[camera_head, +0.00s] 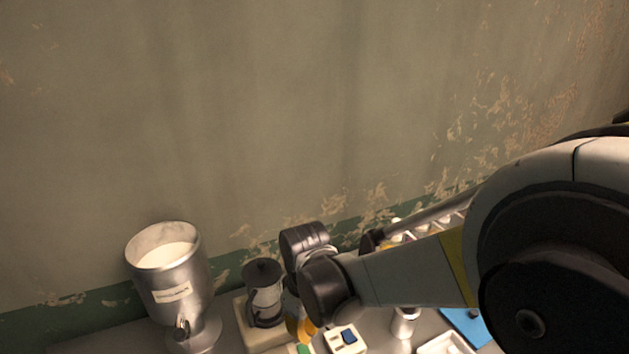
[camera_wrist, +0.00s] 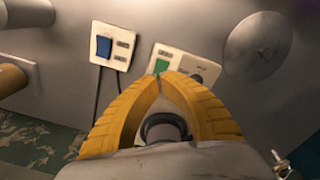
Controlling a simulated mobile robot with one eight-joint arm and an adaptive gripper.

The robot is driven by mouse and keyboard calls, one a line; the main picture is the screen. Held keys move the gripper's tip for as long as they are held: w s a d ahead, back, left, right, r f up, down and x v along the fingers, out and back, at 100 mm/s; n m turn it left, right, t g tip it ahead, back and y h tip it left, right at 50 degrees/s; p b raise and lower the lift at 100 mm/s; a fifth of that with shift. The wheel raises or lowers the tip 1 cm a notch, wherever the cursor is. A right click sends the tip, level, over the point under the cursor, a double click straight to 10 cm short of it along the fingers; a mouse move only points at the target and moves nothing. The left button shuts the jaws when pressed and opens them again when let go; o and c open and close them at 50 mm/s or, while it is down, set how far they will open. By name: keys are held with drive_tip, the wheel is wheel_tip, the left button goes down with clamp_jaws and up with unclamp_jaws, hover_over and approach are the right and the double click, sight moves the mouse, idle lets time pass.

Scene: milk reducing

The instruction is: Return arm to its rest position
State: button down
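My gripper (camera_head: 302,328) is partly hidden behind my arm's wrist in the head view, low over the counter. In the wrist view its two yellow fingers (camera_wrist: 160,82) arch inward and their tips meet. I see nothing held between the tips. A dark round shape shows between the finger bases, and I cannot tell what it is. My arm reaches from the right side of the head view towards the middle, in front of the counter.
A metal vessel (camera_head: 172,290) with white contents stands at the left. A dark-topped device (camera_head: 264,300) stands beside my gripper. A switch box with a blue switch (camera_head: 347,338) and a green-switch panel (camera_wrist: 178,66) are close by. A blue mat (camera_head: 472,326) lies at right. The wall is behind.

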drive_tip(key=s+d+r+m+t+b, duration=0.1)
drive_tip(key=s+d+r+m+t, duration=0.2)
drive_tip(key=d, duration=0.7)
drive_tip(key=s+d+r+m+t+b, duration=0.1)
drive_tip(key=s+d+r+m+t, duration=0.3)
drive_tip(key=d, duration=0.7)
wheel_tip(320, 180, up, 5)
drive_tip(key=s+m, duration=0.2)
drive_tip(key=m, duration=0.2)
drive_tip(key=shift+d, duration=0.2)
drive_tip(key=shift+r, duration=0.1)
